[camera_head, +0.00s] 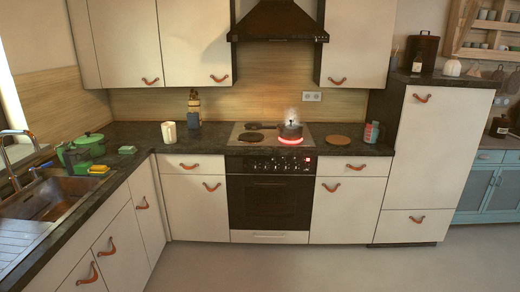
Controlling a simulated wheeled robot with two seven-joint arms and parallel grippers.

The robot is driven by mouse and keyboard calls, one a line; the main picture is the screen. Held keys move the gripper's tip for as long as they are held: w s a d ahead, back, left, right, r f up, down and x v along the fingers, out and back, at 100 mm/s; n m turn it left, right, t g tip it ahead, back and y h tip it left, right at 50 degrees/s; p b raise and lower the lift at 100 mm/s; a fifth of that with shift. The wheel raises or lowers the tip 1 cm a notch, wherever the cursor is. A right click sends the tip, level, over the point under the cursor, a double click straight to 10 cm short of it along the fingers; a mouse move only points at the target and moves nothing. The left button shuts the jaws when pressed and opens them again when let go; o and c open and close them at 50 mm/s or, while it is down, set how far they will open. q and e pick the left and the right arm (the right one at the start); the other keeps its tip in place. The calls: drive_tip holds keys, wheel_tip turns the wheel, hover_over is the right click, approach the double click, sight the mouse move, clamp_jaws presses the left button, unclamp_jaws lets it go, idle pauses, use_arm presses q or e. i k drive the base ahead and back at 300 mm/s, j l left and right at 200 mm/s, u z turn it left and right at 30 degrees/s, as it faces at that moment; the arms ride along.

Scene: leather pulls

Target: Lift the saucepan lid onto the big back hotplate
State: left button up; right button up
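A small dark saucepan (290,131) stands on the front right of the stove top, over a hotplate (291,141) that glows red. Pale steam rises above it. A small knob shape shows at its top, so a lid seems to be on it, but it is too small to tell for sure. Two dark hotplates on the left side of the stove top are bare: one at the front (250,137) and one at the back (261,126). The back right of the stove top is partly hidden by the saucepan and steam. Neither of my grippers is in view.
A wooden round board (338,140) and a patterned mug (371,132) are right of the stove. A cream mug (168,132) and utensil holder (194,118) are left. A green pot (90,143) stands near the sink (50,198). The hood (277,22) hangs above. The floor (270,268) is clear.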

sight(290, 127)
drive_tip(key=i, duration=1.7)
